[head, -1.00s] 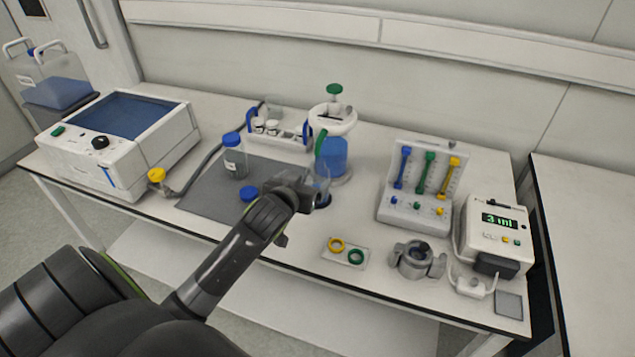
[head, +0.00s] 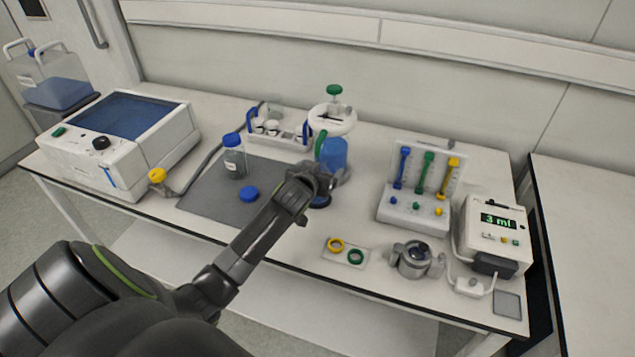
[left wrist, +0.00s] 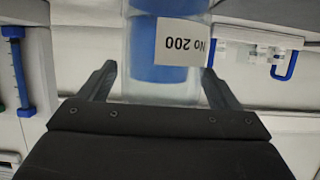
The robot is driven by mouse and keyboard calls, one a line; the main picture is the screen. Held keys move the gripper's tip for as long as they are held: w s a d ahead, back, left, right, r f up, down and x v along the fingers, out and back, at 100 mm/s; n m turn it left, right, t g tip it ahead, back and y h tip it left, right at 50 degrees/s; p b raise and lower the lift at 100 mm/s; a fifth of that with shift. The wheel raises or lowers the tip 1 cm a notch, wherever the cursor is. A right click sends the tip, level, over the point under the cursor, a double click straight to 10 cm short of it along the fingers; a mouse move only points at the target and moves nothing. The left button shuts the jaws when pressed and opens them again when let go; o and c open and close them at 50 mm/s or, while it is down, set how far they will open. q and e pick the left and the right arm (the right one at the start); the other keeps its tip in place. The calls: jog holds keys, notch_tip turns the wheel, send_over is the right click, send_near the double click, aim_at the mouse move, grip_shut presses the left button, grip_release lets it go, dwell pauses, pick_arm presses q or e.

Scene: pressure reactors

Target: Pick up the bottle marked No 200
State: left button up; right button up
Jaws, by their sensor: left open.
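In the left wrist view a clear bottle (left wrist: 163,72) carries a white label reading "No 200", upside down in this picture. Blue shows in or through it; I cannot tell which. My left gripper (left wrist: 158,73) is open, with one finger on each side of the bottle's near end. Contact with the glass cannot be made out. In the head view my left gripper (head: 332,176) is in front of the blue-filled vessel (head: 333,151) and hides most of what is between its fingers. My right gripper is in neither view.
A blue-capped bottle (head: 234,160) and a loose blue cap (head: 249,194) are on the grey mat (head: 205,196). A rack (head: 292,139) and a green-knobbed stand (head: 347,121) are behind. Yellow and green rings (head: 346,250) lie in front, with the gauge panel (head: 392,211) at right.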

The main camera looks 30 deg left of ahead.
pick_arm(q)
jog(key=shift+c, duration=0.4)
jog(key=c, duration=1.2)
jog(key=shift+c, duration=0.2)
jog(key=shift+w+r, duration=0.1)
jog(key=shift+r, duration=0.05)
